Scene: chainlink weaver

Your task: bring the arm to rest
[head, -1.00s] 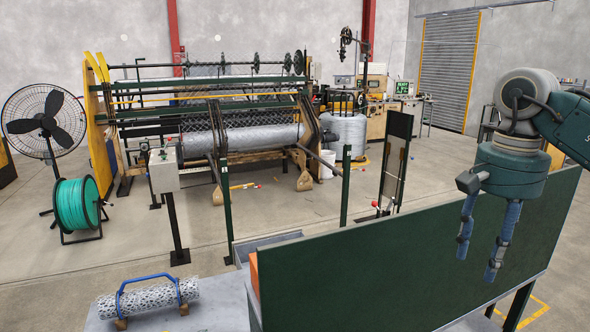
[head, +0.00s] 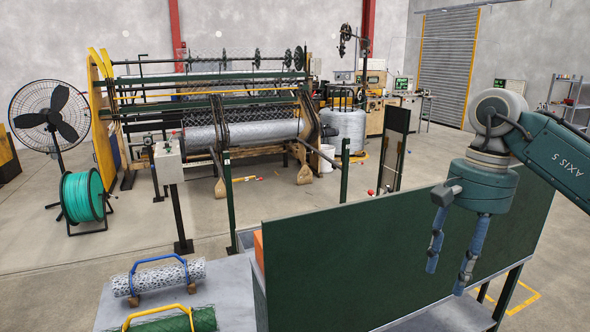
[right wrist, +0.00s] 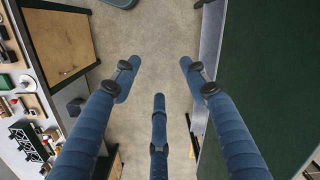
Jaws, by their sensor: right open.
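My right gripper (head: 447,272) hangs in the air at the right of the head view, in front of a dark green panel (head: 350,255). Its blue fingers point down and are spread apart with nothing between them. In the right wrist view the fingers (right wrist: 158,85) are also apart over bare floor, with a dark green surface close on the right. My left gripper is not in view.
A roll of mesh with a blue handle (head: 190,274) and a green roll with a yellow handle (head: 203,319) lie on a grey table (head: 237,290). The weaving machine (head: 262,132) stands behind. In the wrist view, a bench with small items (right wrist: 25,110) is at left.

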